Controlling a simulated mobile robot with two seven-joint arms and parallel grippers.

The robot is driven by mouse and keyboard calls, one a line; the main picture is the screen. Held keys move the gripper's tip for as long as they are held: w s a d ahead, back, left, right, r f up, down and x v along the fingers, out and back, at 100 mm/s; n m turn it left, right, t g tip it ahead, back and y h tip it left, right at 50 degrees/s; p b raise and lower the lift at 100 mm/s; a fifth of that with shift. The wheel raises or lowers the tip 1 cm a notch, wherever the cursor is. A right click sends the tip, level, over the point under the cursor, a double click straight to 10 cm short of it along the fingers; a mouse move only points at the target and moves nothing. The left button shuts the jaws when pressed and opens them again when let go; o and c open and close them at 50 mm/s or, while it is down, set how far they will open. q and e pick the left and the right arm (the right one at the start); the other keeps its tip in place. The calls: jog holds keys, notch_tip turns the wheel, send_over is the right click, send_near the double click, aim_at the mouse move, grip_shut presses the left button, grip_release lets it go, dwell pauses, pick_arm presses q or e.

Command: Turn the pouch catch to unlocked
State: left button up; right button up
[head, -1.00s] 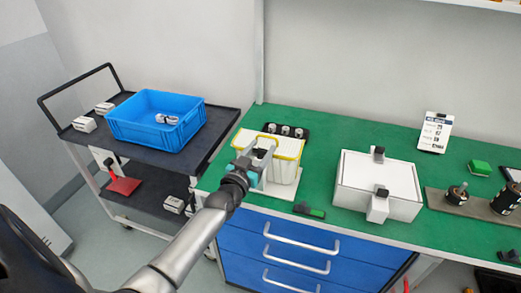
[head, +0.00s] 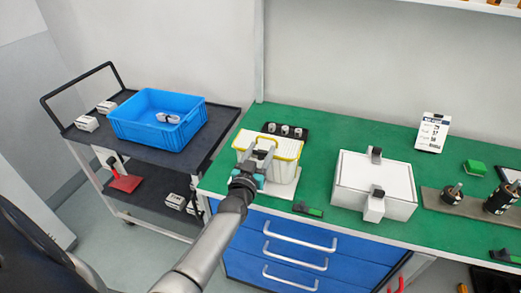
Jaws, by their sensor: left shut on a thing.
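A white, ribbed container with a yellow rim (head: 287,148), which I take to be the pouch, stands on a white base plate at the left end of the green bench. My left gripper (head: 262,155) is at its front left, with the jaws over the front wall and rim. The jaws are shut on a small part there, apparently the pouch catch. The catch is mostly hidden by the fingers, so its position cannot be read. My right gripper is not in view.
A white box with dark-topped clips (head: 350,165) stands to the right on the bench. A black holder with several small pieces (head: 270,127) is behind the container. A small green-black item (head: 308,210) lies in front. A blue crate (head: 137,128) is on the cart at left.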

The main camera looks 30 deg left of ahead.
pick_arm(q)
jog(key=o, duration=1.4)
jog(key=shift+c, duration=0.2)
jog(key=p+v, duration=0.1)
jog(key=v, duration=1.4)
jog(key=shift+s, duration=0.15)
jog(key=s+d+f+m+g+h+b, duration=0.1)
jog(key=s+d+f+g+b, duration=0.15)
jog(key=f, duration=0.75)
jog(key=s+d+f+m+g+h+b, duration=0.1)
jog(key=s+d+f+g+h, duration=0.2)
jog(key=f, duration=0.8)
jog(key=s+d+f+m+g+b, duration=0.1)
jog(key=s+d+f+g+b, duration=0.2)
jog(key=f, duration=0.7)
jog(key=s+f+m+g+b, duration=0.1)
jog(key=s+f+g, duration=0.3)
jog(key=s+f, duration=0.5)
jog(key=s+f+m+g+b, duration=0.1)
jog(key=s+f+g, duration=0.3)
jog(key=s+f, duration=0.5)
jog(key=s+b, duration=0.1)
jog(key=s, duration=0.6)
jog(key=shift+s+d+f, duration=0.25)
jog(key=shift+s+d, duration=0.1)
jog(key=shift+s, duration=0.05)
